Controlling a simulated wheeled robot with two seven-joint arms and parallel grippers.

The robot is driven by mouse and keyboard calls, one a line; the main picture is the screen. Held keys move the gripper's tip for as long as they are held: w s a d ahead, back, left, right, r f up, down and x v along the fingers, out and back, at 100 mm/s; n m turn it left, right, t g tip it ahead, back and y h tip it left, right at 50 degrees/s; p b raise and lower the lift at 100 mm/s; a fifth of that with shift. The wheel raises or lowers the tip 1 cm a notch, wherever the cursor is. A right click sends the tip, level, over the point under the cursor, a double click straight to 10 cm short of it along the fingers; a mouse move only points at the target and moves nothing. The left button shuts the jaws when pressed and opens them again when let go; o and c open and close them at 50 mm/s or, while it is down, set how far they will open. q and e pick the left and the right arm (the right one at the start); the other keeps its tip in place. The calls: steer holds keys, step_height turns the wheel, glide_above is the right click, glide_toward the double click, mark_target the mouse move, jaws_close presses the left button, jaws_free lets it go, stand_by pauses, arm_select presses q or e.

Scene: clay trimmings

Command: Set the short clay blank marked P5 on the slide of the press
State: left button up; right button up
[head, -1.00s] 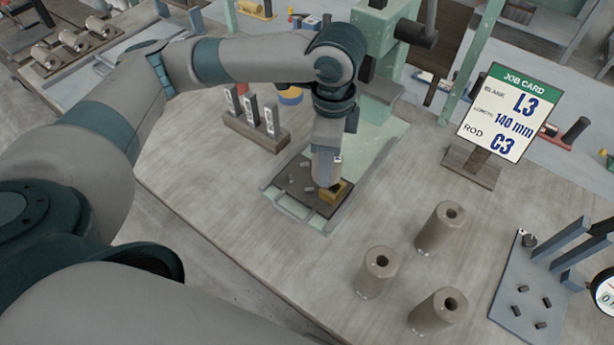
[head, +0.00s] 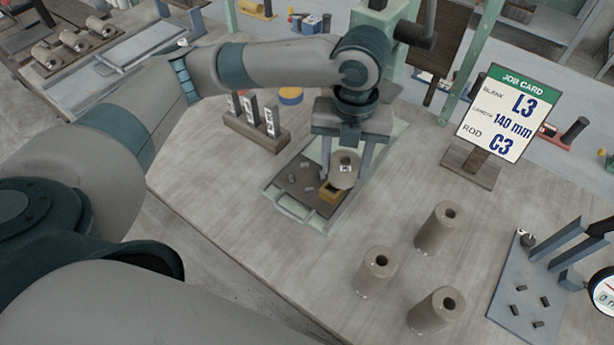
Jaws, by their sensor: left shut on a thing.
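My left gripper (head: 346,163) is shut on a short grey-brown clay blank (head: 343,181), with one finger on each side of it. The blank has a small white label whose mark is too small to read. It is over the dark slide plate (head: 283,183) of the green press (head: 372,30), right by a yellow block (head: 330,197) on that plate. I cannot tell whether the blank touches the block or plate. My right gripper is not in view.
Small clay trimmings (head: 306,165) lie on the slide plate. Three upright clay cylinders (head: 438,228) stand to the right. A wooden rack (head: 255,133) with labelled grey bars is at left. The job card (head: 508,115) reads L3, 140 mm, C3.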

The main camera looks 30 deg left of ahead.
arm_select(q)
steer(key=m, duration=0.3)
steer(key=d+m, duration=0.1)
steer(key=m, duration=0.2)
steer(key=shift+w+d+r+m, duration=0.1)
steer(key=shift+d+m, duration=0.05)
steer(key=shift+m, duration=0.25)
steer(key=p, duration=0.4)
glide_above(307, 179)
step_height(307, 179, down, 7)
steer(key=shift+f, duration=0.4)
step_height(307, 179, down, 3)
steer(key=shift+r+p, duration=0.1)
steer(key=shift+p, duration=0.65)
steer(key=shift+f, duration=0.2)
steer(key=shift+f, duration=0.1)
